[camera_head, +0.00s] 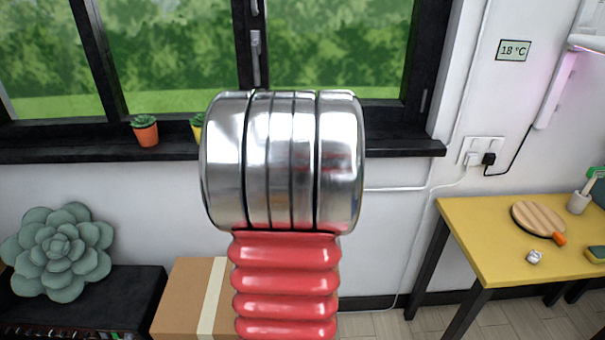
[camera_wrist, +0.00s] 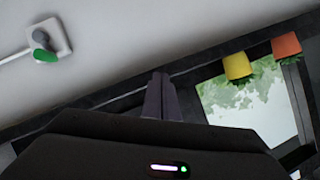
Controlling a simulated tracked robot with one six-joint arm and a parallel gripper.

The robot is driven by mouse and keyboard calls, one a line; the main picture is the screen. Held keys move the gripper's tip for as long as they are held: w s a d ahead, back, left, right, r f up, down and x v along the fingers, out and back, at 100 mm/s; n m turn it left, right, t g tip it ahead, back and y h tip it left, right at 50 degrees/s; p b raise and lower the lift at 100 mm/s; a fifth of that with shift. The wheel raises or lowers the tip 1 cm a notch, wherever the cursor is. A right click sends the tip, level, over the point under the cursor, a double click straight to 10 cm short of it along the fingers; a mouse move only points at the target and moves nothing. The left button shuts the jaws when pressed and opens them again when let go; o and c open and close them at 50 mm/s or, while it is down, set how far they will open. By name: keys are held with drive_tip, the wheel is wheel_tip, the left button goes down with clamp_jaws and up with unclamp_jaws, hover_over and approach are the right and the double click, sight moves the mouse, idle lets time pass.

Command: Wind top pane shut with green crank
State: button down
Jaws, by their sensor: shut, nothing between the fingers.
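The green crank (camera_wrist: 44,56) shows at the upper left of the wrist view, beside a grey knob (camera_wrist: 42,38) on a white wall plate (camera_wrist: 62,40). My gripper (camera_wrist: 160,82) is shut and empty, its fingers together and apart from the crank, with the dark window sill just behind them. In the head view my red and silver arm hides the gripper, and the crank does not show there. The dark-framed window (camera_head: 255,60) shows its lower panes with greenery behind; the top pane is out of that view.
An orange pot (camera_head: 145,132) and a yellow pot (camera_head: 196,127) stand on the window sill (camera_head: 400,146). A cardboard box (camera_head: 185,295) and a big succulent (camera_head: 60,250) are at left. A yellow table (camera_head: 470,225) with a round board (camera_head: 538,220) is at right.

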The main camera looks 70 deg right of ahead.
drive_tip(key=w+a+r+n+y, duration=0.15)
drive_tip(key=w+a, duration=0.25)
drive_tip(key=a, duration=0.5)
drive_tip(key=w+a+r+n+y, duration=0.1)
drive_tip(key=w+a+r+n, duration=0.15)
drive_tip(key=a, duration=0.65)
drive_tip(key=w+a+r+n+y, duration=0.1)
drive_tip(key=w+a+n+y, duration=0.2)
drive_tip(key=a, duration=0.7)
drive_tip(key=s+a+n+g+y, duration=0.1)
drive_tip(key=s+a+n, duration=0.2)
drive_tip(key=a, duration=0.6)
drive_tip(key=s+a+f+n+g+y, duration=0.1)
drive_tip(key=s+a+n+y, duration=0.1)
drive_tip(key=a, duration=0.8)
drive_tip(key=s+a+f+n+y, duration=0.1)
drive_tip(key=s+a+n, duration=0.3)
drive_tip(key=a, duration=0.6)
drive_tip(key=shift+s+n+g+y, duration=0.3)
drive_tip(key=shift+s+g+y, duration=0.1)
drive_tip(key=shift+s+y, duration=0.25)
drive_tip(key=c, duration=2.4)
unclamp_jaws()
drive_tip(key=shift+c, duration=0.2)
